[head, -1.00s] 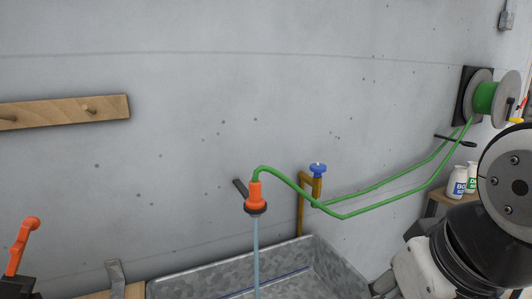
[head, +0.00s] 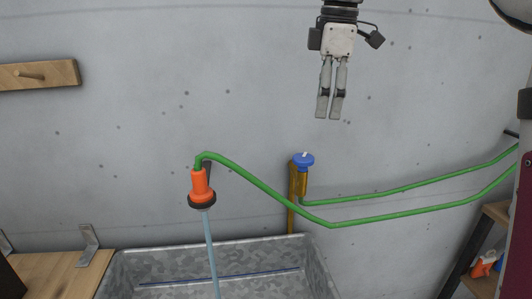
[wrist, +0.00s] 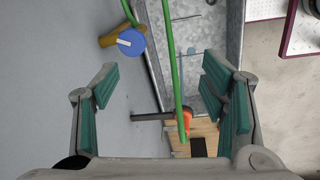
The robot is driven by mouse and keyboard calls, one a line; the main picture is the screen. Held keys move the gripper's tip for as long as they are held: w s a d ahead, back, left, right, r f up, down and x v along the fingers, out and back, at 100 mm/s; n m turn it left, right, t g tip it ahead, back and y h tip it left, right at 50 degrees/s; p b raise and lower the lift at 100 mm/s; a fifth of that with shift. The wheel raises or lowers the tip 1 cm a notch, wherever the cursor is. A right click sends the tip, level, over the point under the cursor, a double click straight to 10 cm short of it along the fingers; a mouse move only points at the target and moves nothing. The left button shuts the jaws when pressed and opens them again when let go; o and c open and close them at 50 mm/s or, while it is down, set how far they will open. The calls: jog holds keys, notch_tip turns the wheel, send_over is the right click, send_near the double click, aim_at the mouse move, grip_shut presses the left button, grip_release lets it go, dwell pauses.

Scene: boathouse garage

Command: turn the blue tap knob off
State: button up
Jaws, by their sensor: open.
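The blue tap knob (head: 303,160) sits on top of a brass tap (head: 301,183) on the grey wall, with a white mark on its top. In the wrist view the knob (wrist: 131,42) shows at the upper left, beyond the fingertips, with its white mark pointing left. My gripper (head: 329,117) hangs fingers-down above the knob and slightly to its right, clear of it. In the wrist view my gripper (wrist: 160,85) is open and empty, its green pads wide apart. Water (head: 211,252) runs from the orange nozzle (head: 200,185) on the green hose.
The green hose (head: 335,223) loops from the tap area to the right. A galvanised trough (head: 190,263) stands below. A wooden bench (head: 62,275) is at the lower left, a peg rail (head: 40,75) at upper left. The wall around my gripper is clear.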

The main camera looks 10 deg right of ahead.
aim_at(303, 157)
jog(key=w+a+f+n+g, duration=0.1)
jog(key=w+f+n, duration=0.1)
jog(key=w+n, duration=0.45)
jog(key=shift+m, duration=0.45)
jog(key=f, duration=0.9)
jog(key=w+f+p, duration=0.1)
jog(key=f, duration=0.3)
jog(key=shift+w+a+f, duration=0.1)
jog(key=shift+f, duration=0.25)
jog(key=shift+c, duration=0.2)
jog(key=c, duration=1.1)
